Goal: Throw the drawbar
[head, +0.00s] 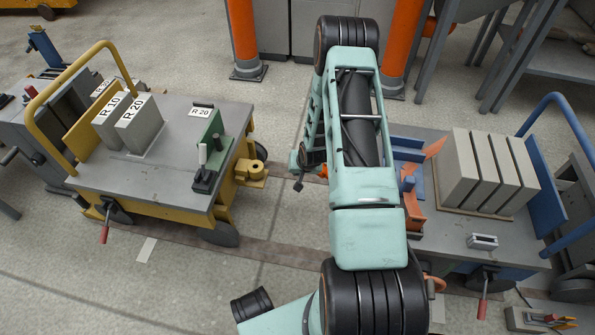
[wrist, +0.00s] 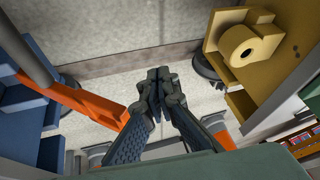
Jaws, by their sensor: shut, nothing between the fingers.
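An orange bar (wrist: 85,98), which looks like the drawbar, slants across the left of the wrist view beside blue parts. In the head view, orange parts (head: 412,195) show at the left end of the blue cart (head: 450,240), partly hidden by my arm. The yellow cart (head: 160,175) stands to the left. Its yellow coupling block (head: 250,170) faces the gap, and the block also shows at upper right in the wrist view (wrist: 238,45). My gripper (wrist: 158,85) is shut and empty over the floor gap, between the orange bar and the coupling, apart from both.
Grey slabs (head: 488,172) stand on the blue cart. Labelled blocks (head: 138,125) and a green fixture (head: 210,150) stand on the yellow cart. Orange posts (head: 243,40) rise at the back. Bare floor (head: 265,205) lies between the carts.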

